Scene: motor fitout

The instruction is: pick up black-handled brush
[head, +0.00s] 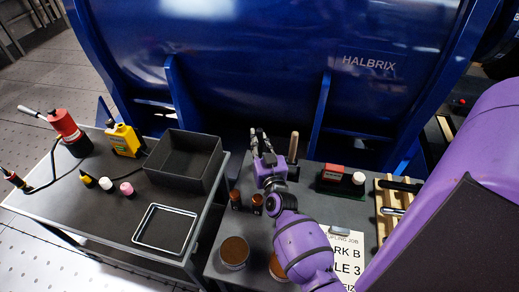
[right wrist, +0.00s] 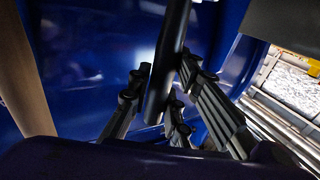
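The black handle of the brush (right wrist: 168,60) runs upright between the dark fingers of my right gripper (right wrist: 165,85) in the right wrist view. The fingers lie close on both sides of the handle and look shut on it. The brush's bristles are out of sight. In the head view my right gripper (head: 262,143) points toward the blue drum, above the back of the right-hand table, and its fingers hide most of the brush. My left gripper is not in view.
A wooden handle (head: 293,147) stands just right of the gripper. The blue drum (head: 250,75) closes off the back. A black open box (head: 185,160) and a tray (head: 165,229) are on the left table.

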